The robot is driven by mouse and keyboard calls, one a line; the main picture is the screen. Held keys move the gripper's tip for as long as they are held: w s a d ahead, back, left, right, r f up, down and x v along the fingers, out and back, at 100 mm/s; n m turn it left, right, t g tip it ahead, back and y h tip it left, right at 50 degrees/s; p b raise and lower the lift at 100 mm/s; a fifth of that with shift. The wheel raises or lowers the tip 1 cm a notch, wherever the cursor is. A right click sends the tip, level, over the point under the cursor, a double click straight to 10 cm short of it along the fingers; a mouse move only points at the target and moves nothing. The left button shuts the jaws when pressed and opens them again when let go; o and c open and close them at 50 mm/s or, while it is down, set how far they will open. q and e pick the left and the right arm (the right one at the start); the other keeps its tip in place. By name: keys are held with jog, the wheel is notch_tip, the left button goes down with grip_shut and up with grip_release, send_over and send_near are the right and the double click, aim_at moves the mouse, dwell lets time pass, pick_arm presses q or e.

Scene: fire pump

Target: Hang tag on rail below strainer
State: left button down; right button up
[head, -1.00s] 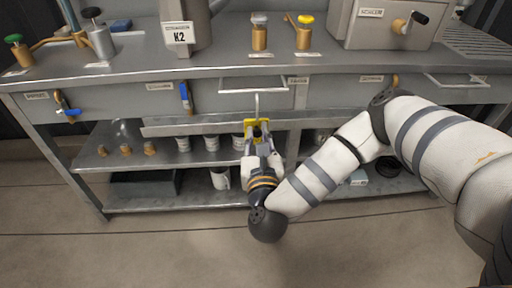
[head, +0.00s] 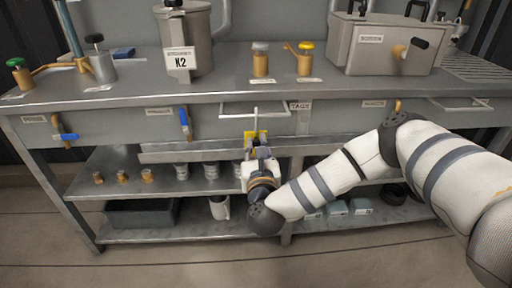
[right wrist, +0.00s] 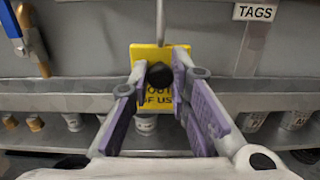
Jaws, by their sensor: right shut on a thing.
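The yellow tag (head: 256,137) has a thin upright wire hook (head: 256,117) at its top. In the right wrist view the tag (right wrist: 147,56) shows black lettering, partly hidden, and a black knob (right wrist: 160,75) between my fingers. My right gripper (head: 261,152) is shut on the tag and holds it upright in front of the bench, below the counter edge. The hook overlaps a pale bar (head: 275,115) on the bench front; contact cannot be told. The strainer (head: 196,40), labelled K2, stands on the counter left of the tag. My left gripper is out of view.
A TAGS label (head: 300,106) is on the bench front. Blue-handled valves (head: 185,122) stick out at left. Cups (head: 211,171), a white mug (head: 219,208) and a dark bin (head: 142,212) stand on the lower shelves. The floor in front is clear.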

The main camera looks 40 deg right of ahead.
jog(key=shift+f, duration=0.3)
jog(key=o, duration=0.9)
jog(key=shift+o, duration=0.2)
